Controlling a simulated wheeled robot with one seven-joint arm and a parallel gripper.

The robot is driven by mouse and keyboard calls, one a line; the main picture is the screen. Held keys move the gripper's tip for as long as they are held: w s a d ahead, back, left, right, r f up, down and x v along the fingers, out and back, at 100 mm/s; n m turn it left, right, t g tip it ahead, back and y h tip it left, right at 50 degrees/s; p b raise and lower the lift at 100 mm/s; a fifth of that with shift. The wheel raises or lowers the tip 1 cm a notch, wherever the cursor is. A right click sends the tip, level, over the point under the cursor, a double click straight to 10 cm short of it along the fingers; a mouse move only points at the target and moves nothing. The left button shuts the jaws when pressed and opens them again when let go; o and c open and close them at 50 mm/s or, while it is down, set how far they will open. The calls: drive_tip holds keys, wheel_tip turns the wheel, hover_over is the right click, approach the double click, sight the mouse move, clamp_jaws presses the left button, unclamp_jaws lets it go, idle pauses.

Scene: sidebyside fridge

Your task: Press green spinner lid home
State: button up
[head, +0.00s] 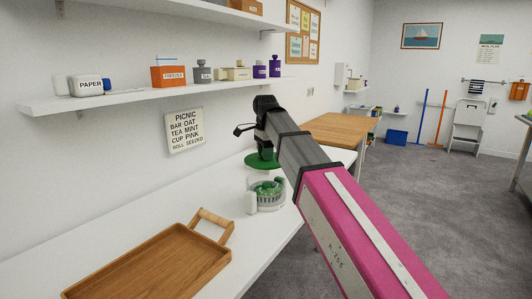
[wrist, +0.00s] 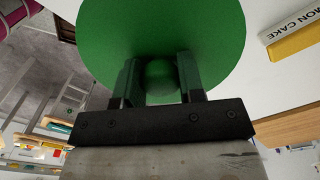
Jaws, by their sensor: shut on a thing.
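The green spinner lid (head: 262,161) is a round disc with a knob. It fills the top of the wrist view (wrist: 220,30). My gripper (wrist: 158,72) is shut on the lid's knob (wrist: 159,80), one finger on each side. In the head view my arm hides most of the gripper. The spinner bowl (head: 267,198) stands on the white counter, with a pale slotted wall and green contents at its open top. The lid shows beyond the bowl and apart from it; its exact height is hard to tell.
A wooden tray (head: 150,268) lies at the front of the counter (head: 100,238). A loaded shelf (head: 150,97) runs along the wall above. A wooden table (head: 340,129) stands beyond.

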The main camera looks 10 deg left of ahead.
drive_tip(key=shift+f, duration=2.9)
drive_tip(key=shift+f, duration=1.1)
drive_tip(key=o, duration=0.9)
wheel_tip(320, 180, up, 11)
drive_tip(key=shift+f, duration=0.1)
